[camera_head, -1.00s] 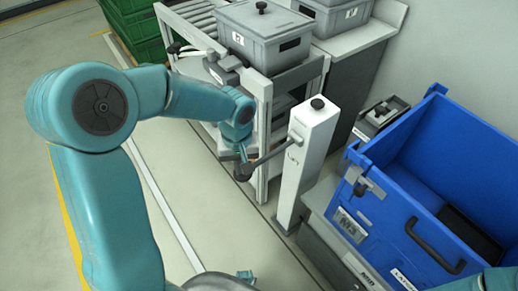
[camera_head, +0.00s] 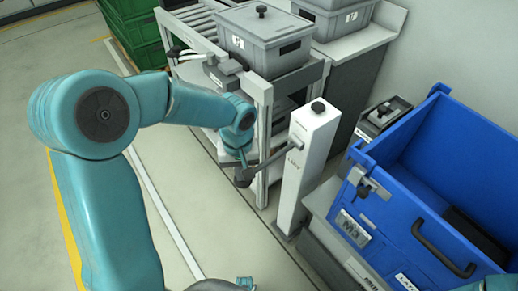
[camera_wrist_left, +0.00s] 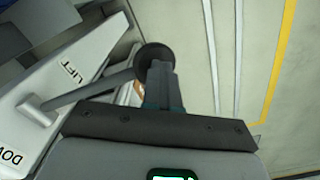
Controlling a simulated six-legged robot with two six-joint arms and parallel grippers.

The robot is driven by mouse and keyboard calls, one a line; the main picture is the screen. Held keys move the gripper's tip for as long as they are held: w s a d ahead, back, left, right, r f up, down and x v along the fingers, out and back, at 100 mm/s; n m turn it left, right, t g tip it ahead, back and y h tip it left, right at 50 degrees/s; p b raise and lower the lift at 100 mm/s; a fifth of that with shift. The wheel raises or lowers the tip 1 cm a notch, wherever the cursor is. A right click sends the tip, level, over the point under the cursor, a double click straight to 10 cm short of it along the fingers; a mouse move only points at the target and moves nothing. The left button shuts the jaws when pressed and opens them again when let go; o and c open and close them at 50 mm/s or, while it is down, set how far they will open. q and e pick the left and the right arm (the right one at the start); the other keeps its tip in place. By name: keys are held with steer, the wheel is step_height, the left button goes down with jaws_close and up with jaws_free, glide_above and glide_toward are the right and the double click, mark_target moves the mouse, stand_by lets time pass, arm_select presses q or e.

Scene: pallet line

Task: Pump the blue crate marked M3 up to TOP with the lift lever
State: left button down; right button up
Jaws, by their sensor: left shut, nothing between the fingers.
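The blue crate marked M3 (camera_head: 432,225) sits at the right on a grey support, with a metal latch and a dark handle on its near side. The lift lever (camera_head: 270,159) sticks out from a white post (camera_head: 308,160) and ends in a dark knob. My left gripper (camera_head: 243,163) is shut and empty at the knob end. In the left wrist view the shut fingers (camera_wrist_left: 161,80) point at the knob (camera_wrist_left: 154,57), against or very close to it; contact is unclear. The lever's bar (camera_wrist_left: 95,88) runs left to the post.
A roller rack (camera_head: 262,130) with a grey lidded bin (camera_head: 262,42) stands behind the lever. Another grey bin (camera_head: 337,18) stands on a bench. Green crates (camera_head: 133,30) are at the back left. The floor left of the rack is clear.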

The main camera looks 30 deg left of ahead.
arm_select(q)
step_height(320, 180, up, 9)
steer(key=w+p, duration=0.1)
steer(key=p, duration=0.5)
steer(key=shift+d, duration=0.2)
steer(key=shift+s+a+f+b, duration=0.1)
steer(key=shift+s+f+b, duration=0.05)
steer(key=shift+f+b, duration=0.7)
steer(key=shift+s+a+f+b, duration=0.1)
steer(key=shift+f+b, duration=0.65)
steer(key=shift+f, duration=0.15)
steer(key=shift+s+f+b, duration=0.2)
steer(key=shift+f+b, duration=0.6)
steer(key=shift+f, duration=0.1)
